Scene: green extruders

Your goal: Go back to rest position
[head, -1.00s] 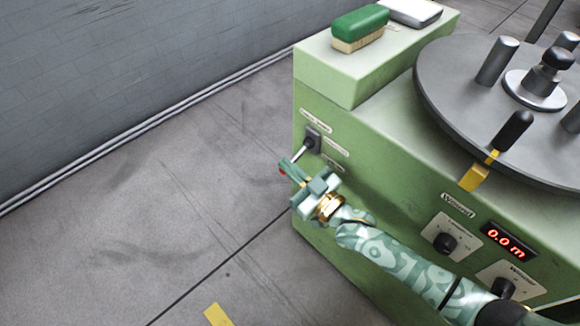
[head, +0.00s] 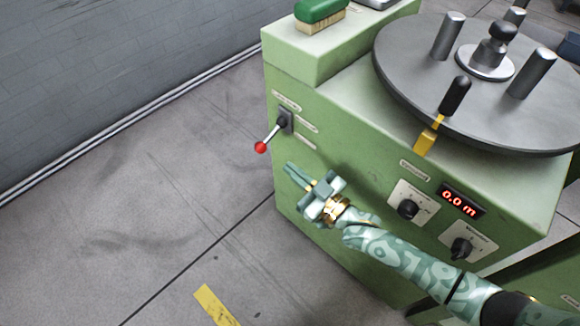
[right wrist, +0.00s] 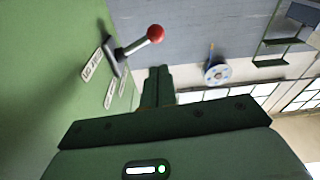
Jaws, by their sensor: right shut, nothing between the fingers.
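My right gripper (head: 302,182) is shut and empty in the head view, in front of the green machine's side face. It is below and to the right of a red-tipped lever (head: 262,146), apart from it. The lever points out and down to the left from its dark mount. In the right wrist view the shut fingers (right wrist: 157,88) show in the middle, and the lever's red ball (right wrist: 155,33) is above them. My left gripper is not in view.
The green machine (head: 345,130) carries a dark round turntable (head: 400,60) with several posts. Its front has two knobs and a red display (head: 462,199) reading 0.0 m. A green-topped brush (head: 320,14) lies on the upper block. Grey floor (head: 130,200) at left is clear.

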